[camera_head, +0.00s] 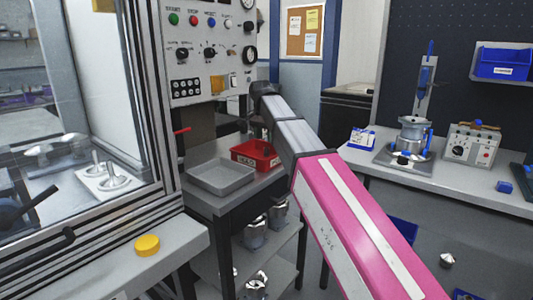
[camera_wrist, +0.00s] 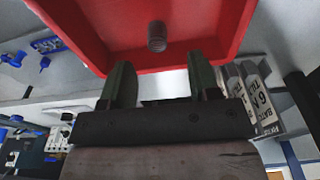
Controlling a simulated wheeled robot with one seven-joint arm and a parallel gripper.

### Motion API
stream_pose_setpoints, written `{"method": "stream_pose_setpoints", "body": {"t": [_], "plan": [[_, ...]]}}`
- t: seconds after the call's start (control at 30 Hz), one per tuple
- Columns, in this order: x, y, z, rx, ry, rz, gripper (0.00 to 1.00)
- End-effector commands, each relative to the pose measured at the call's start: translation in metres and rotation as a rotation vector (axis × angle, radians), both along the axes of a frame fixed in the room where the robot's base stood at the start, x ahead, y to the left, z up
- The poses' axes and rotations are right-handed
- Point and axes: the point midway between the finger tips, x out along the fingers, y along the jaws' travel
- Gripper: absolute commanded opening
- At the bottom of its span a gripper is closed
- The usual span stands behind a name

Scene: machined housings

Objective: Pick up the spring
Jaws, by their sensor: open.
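The spring (camera_wrist: 157,37) is a small dark grey coil lying in a red bin (camera_wrist: 225,12) in the wrist view. My gripper (camera_wrist: 160,82) is open, its two dark fingers pointing toward the bin. The spring appears beyond the fingertips, roughly in line with the gap between them, and nothing is between the fingers. In the head view the red bin (camera_head: 243,153) sits on a grey cart, and my arm reaches over to it. The spring cannot be made out there, and my fingers are hidden or too small to tell.
A shallow grey tray (camera_head: 221,178) stands left of the red bin. A control panel (camera_head: 209,45) rises behind the cart. A glass-walled machine (camera_head: 95,110) stands at left. A workbench (camera_head: 460,191) at right holds a fixture (camera_head: 412,140) and a switch box (camera_head: 473,145).

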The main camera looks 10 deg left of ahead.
Motion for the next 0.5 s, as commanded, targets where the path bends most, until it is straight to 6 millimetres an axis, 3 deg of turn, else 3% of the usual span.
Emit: {"method": "stream_pose_setpoints", "body": {"t": [0.27, 0.5], "plan": [[0.001, -0.003, -0.019, 0.000, 0.001, 0.000, 0.56], [0.004, -0.007, -0.050, 0.000, 0.001, 0.000, 0.56]]}}
